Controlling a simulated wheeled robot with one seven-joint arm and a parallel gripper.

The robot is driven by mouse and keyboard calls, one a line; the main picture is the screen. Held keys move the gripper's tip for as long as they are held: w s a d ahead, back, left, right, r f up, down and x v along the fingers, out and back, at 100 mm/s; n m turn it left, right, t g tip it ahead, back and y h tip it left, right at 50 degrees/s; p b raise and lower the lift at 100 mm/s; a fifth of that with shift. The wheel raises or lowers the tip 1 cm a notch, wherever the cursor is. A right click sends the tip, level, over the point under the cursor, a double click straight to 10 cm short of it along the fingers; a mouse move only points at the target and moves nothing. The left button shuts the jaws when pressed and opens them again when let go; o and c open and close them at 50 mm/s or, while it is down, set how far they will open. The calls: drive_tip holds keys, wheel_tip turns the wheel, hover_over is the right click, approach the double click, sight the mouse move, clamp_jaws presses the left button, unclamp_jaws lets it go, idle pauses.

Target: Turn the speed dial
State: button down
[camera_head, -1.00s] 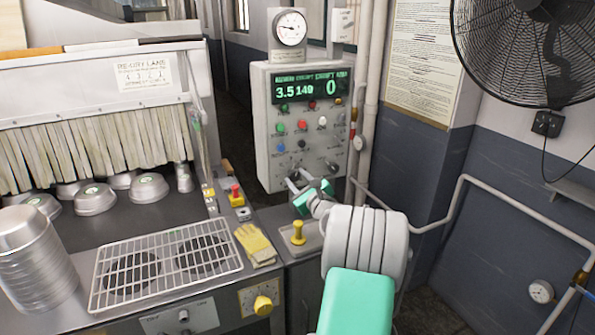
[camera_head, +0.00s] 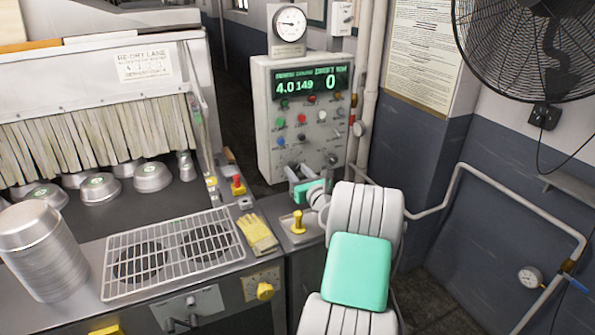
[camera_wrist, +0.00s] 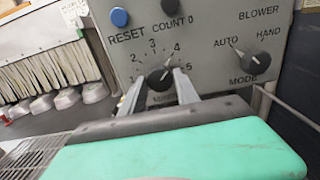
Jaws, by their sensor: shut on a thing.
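The speed dial (camera_wrist: 159,79) is a dark round knob low on the grey control panel (camera_wrist: 205,50), with a printed scale from 1 to 5 around it. Its light pointer is turned up and right, near the 4. My gripper (camera_head: 294,174) reaches the panel's lower edge in the head view. In the wrist view its two grey fingers stand on either side of the dial, shut on it. The fingers hide part of the label below the dial. The panel's green display (camera_head: 312,85) reads 4.0, 149 and 0.
The mode knob (camera_wrist: 254,62) sits right of the dial, and a blue reset button (camera_wrist: 119,17) above left. A pipe (camera_head: 440,212) runs at right.

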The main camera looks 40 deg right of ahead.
drive_tip(key=c, duration=0.9)
unclamp_jaws()
drive_tip(key=b+v, duration=0.2)
drive_tip(key=v, duration=0.5)
drive_tip(key=shift+s, duration=0.4)
drive_tip(key=shift+a, duration=0.15)
